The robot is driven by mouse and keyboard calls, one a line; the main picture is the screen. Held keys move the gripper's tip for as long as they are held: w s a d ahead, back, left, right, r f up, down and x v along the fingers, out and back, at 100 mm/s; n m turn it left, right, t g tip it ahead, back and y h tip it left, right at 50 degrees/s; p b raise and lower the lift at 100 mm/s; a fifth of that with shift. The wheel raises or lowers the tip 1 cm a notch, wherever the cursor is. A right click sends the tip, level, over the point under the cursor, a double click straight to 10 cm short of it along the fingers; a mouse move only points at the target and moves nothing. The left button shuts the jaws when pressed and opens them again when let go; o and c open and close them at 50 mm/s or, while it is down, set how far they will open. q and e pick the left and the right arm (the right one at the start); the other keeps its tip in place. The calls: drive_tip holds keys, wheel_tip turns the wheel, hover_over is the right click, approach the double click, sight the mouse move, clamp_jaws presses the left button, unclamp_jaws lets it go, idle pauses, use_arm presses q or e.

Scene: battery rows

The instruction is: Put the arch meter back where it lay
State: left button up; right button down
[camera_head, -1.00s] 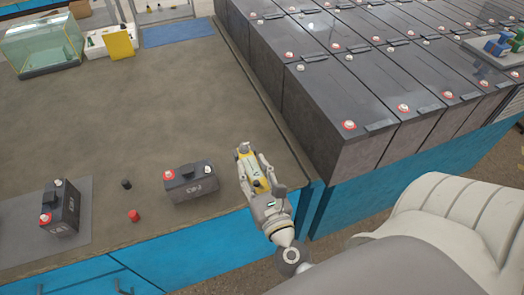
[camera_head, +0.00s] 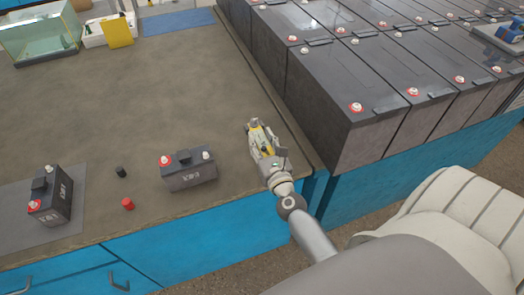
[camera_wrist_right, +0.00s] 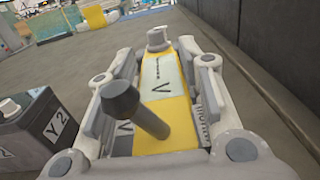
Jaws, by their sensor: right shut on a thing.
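My right gripper (camera_head: 258,128) is shut on the arch meter (camera_head: 267,149), a narrow yellow and white body, above the right part of the brown bench near its right edge. In the right wrist view the arch meter (camera_wrist_right: 162,85) lies lengthwise between the fingers. It has a white label with a "V", a pale round knob at the far end and a dark grey peg sticking up at the near end. I cannot tell the gap below it. My left gripper is not in view.
A small battery (camera_head: 188,172) stands left of the gripper; another (camera_head: 50,195) stands on a grey mat (camera_head: 15,225). Black (camera_head: 121,171) and red (camera_head: 128,203) caps lie between them. Large battery rows (camera_head: 345,100) rise at right. A blue mat (camera_head: 178,21) lies far back. The bench's middle is clear.

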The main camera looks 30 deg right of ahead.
drive_tip(key=shift+w+d+f+b, duration=0.2)
drive_tip(key=shift+w+f+b, duration=0.05)
drive_tip(key=shift+f+b, duration=0.15)
wheel_tip(320, 180, down, 3)
drive_tip(key=b, duration=0.2)
drive_tip(key=shift+w+d+b, duration=0.1)
drive_tip(key=shift+b, duration=0.3)
drive_tip(key=shift+f, duration=0.2)
drive_tip(key=c, duration=1)
unclamp_jaws()
drive_tip(key=shift+o, duration=0.2)
